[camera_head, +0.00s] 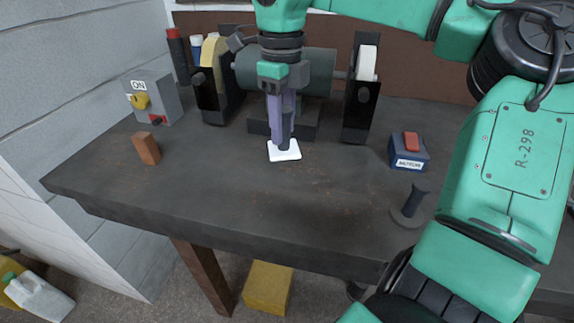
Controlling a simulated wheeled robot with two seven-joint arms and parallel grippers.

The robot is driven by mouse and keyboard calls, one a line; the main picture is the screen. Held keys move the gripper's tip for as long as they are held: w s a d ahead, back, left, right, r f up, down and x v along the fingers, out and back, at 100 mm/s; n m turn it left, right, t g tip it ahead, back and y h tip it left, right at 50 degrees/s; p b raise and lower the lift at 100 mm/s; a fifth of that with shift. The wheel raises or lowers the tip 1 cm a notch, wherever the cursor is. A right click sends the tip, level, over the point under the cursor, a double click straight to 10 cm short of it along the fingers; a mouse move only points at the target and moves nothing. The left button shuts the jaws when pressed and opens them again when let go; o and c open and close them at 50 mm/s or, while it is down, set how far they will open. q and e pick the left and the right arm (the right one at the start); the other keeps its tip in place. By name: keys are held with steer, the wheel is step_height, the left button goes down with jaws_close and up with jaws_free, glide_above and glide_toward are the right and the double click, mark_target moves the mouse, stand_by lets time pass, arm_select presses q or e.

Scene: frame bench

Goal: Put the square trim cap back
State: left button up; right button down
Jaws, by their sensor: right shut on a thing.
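My right gripper (284,143) points straight down at the middle of the bench, in front of the grinder. Its fingers are closed on a flat white square piece, which looks like the square trim cap (284,154). The cap is level at the fingertips. Whether it touches the bench top or hangs just above it, I cannot tell. The grip itself is partly hidden by the fingers. My left gripper is not in view.
The bench grinder (315,70) stands at the back of the dark bench (250,206). A switch box (163,93) and a brown block (146,148) are at left. A red-buttoned blue box (408,153) and a black round-based post (411,207) are at right. The front middle is clear.

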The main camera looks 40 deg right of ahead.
step_height(320, 180, down, 10)
steer(key=shift+s+f, duration=0.15)
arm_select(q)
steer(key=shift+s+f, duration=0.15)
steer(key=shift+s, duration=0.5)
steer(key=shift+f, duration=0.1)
arm_select(e)
steer(key=shift+f, duration=0.15)
steer(key=shift+c, duration=2.3)
jaws_free()
steer(key=shift+r, duration=0.25)
step_height(320, 180, up, 12)
steer(key=shift+r, duration=0.1)
